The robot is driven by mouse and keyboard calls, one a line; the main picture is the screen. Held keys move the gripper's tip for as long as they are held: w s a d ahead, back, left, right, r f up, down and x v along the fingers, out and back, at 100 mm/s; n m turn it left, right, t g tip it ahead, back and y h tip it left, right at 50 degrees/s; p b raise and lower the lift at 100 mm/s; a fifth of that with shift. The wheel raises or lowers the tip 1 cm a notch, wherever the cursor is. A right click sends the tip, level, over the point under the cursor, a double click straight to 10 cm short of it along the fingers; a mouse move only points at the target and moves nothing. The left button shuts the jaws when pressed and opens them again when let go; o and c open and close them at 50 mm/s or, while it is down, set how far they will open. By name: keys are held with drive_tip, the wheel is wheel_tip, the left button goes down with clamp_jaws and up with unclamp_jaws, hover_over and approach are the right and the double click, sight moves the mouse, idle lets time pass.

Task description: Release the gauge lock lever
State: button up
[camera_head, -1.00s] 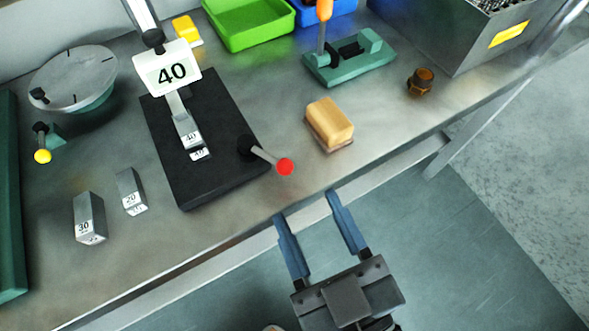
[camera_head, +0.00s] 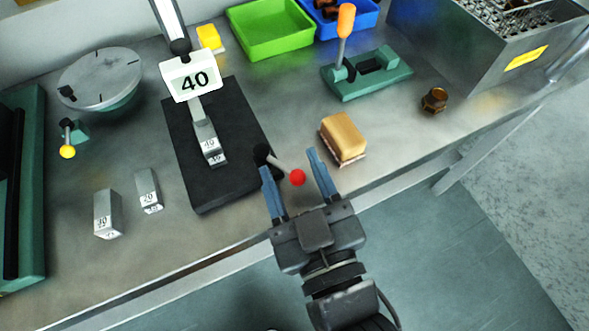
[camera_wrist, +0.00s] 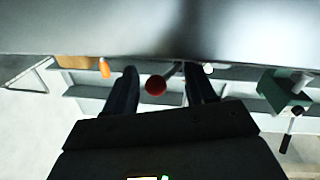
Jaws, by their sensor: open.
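The gauge lock lever (camera_head: 281,166) is a short grey rod with a red ball knob (camera_head: 298,177), coming from a black pivot on the right side of the black gauge base (camera_head: 236,172). A white sign reading 40 (camera_head: 191,80) stands over the base, with gauge blocks (camera_head: 208,143) on it. My gripper (camera_head: 290,166) is open, its two blue fingers on either side of the red knob in the head view. In the wrist view the red knob (camera_wrist: 156,85) appears between the fingers (camera_wrist: 160,88). I cannot tell whether a finger touches it.
A wooden-topped brush or block (camera_head: 343,138) lies right of the fingers. Blocks marked 30 (camera_head: 107,213) and 20 (camera_head: 149,190) stand left. A green fixture with an orange handle (camera_head: 367,72) and a brown nut (camera_head: 434,99) are further right. The bench front is mostly clear.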

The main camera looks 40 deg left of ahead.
drive_tip(key=shift+c, duration=0.5)
drive_tip(key=c, duration=0.8)
drive_tip(key=shift+d, duration=0.1)
drive_tip(key=shift+d+m+t+h+p, duration=0.1)
drive_tip(key=shift+m+t+h+p, duration=0.35)
drive_tip(key=shift+p, duration=0.35)
drive_tip(key=shift+s+d+f+m+t+h+p, duration=0.1)
drive_tip(key=shift+s+f+m+t+h+p, duration=0.15)
drive_tip(key=shift+m+t+h+p, duration=0.45)
drive_tip(key=shift+s+t+p, duration=0.1)
drive_tip(key=shift+t+p, duration=0.15)
drive_tip(key=shift+p, duration=0.45)
drive_tip(key=shift+s+r+t, duration=0.1)
drive_tip(key=shift+r+t, duration=0.15)
drive_tip(key=shift+t, duration=0.05)
